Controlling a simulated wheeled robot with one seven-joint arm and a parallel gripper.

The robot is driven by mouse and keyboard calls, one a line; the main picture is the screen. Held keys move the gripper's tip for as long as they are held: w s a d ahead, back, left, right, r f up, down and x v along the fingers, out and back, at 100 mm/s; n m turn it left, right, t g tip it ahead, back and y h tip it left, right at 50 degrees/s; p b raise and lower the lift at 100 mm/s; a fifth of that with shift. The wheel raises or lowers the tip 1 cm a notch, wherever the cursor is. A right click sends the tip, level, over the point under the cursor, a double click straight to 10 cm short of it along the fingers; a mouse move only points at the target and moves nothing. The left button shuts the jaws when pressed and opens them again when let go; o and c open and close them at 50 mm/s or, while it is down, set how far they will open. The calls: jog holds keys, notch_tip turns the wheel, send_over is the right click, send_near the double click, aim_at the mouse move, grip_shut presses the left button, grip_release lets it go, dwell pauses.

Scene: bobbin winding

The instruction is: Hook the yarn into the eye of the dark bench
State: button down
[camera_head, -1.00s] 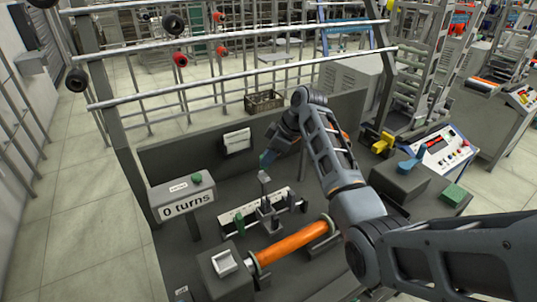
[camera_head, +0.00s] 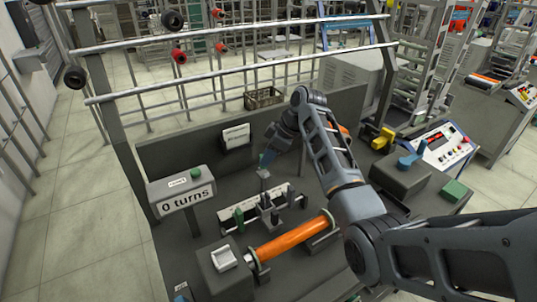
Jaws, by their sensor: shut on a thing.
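The dark bench (camera_head: 185,255) fills the middle of the head view. An orange bobbin (camera_head: 292,239) lies across its front, between two end holders. Behind it, a pale bar with dark uprights (camera_head: 274,216) and a green piece (camera_head: 239,217) stands on the bench. My gripper (camera_head: 263,173) points down above the back of that bar, just left of my arm. It is small in view and shut. A light grey bit shows at its tips. The yarn strand is too thin to make out, and I cannot pick out the eye.
A grey box reading "0 turns" (camera_head: 187,202) stands at the bench's left. Metal rails (camera_head: 240,76) run along the back. A blue-handled block (camera_head: 402,180) and a control panel (camera_head: 446,148) are at the right. A crate (camera_head: 264,97) sits behind the bench.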

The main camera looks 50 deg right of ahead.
jog(key=shift+f+b, duration=0.7)
jog(key=shift+f, duration=0.6)
jog(key=shift+a+r, duration=0.1)
jog(key=shift+w+a+p, duration=0.3)
jog(key=shift+a+p, duration=0.15)
jog(key=shift+a, duration=0.25)
jog(key=shift+w+a+r+p, duration=0.1)
jog(key=shift+w+a+p, duration=0.15)
jog(key=shift+a, duration=0.55)
jog(key=shift+w+a+p, duration=0.15)
jog(key=shift+a+p, duration=0.15)
jog(key=shift+a, duration=0.5)
jog(key=shift+r, duration=0.1)
jog(key=shift+w+a+r+p, duration=0.1)
jog(key=shift+a+r+p, duration=0.15)
jog(key=shift+r, duration=0.9)
jog(key=shift+w+a+r+p, duration=0.1)
jog(key=shift+a+r, duration=0.1)
jog(key=shift+r, duration=0.9)
